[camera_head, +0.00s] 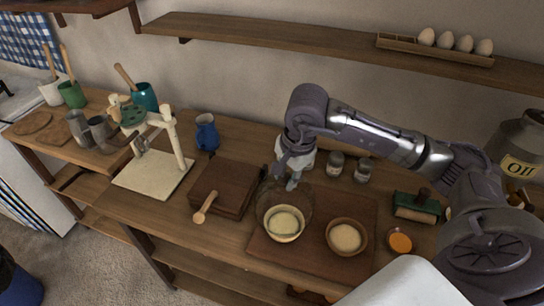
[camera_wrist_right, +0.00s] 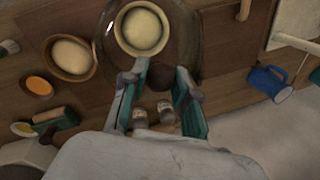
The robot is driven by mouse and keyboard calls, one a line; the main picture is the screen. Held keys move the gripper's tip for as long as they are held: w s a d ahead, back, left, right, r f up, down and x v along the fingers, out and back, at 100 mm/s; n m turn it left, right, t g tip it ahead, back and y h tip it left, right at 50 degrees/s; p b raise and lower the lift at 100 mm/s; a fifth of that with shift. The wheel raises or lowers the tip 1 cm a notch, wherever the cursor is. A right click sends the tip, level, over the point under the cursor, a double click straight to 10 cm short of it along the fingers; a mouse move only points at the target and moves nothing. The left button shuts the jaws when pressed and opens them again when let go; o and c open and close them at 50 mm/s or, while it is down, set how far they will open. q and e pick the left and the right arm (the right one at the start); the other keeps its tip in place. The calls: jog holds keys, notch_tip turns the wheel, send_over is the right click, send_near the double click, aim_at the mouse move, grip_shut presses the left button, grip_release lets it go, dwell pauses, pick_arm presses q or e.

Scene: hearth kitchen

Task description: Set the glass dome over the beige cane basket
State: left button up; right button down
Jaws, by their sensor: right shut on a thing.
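The glass dome (camera_head: 301,203) is clear and faintly brownish; its outline surrounds the beige cane basket (camera_head: 284,226) in the head view. The basket is pale, round and holds a pale dough-like mound. In the wrist view the basket (camera_wrist_right: 143,50) shows through the dome (camera_wrist_right: 183,35), toward the left side of its outline. My left gripper is not in view.
A browner basket (camera_head: 346,252) with dough stands close on the right, on the same brown board (camera_head: 310,257). An orange-topped jar (camera_head: 400,241), a green brush-like tool (camera_head: 416,207) and two small jars (camera_head: 335,163) are nearby.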

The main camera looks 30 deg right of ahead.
aim_at(287, 193)
jog(key=shift+w, duration=0.25)
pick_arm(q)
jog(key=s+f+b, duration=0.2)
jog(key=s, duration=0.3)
pick_arm(e)
jog(key=shift+s+f, duration=0.75)
jog(key=shift+f, duration=0.35)
jog(key=f+b, duration=0.1)
jog(key=f, duration=0.1)
jog(key=f+b, duration=0.1)
jog(key=shift+w+f, duration=0.2)
jog(key=shift+f, duration=0.15)
notch_tip(287, 193, down, 2)
jog(key=shift+f+b, duration=0.1)
jog(key=shift+b, duration=1.05)
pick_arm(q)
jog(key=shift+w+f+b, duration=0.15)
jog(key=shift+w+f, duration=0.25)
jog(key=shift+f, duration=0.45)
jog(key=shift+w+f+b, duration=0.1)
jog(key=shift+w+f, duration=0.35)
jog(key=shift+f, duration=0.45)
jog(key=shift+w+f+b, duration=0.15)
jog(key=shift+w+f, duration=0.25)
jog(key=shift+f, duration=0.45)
pick_arm(e)
jog(key=shift+f, duration=0.3)
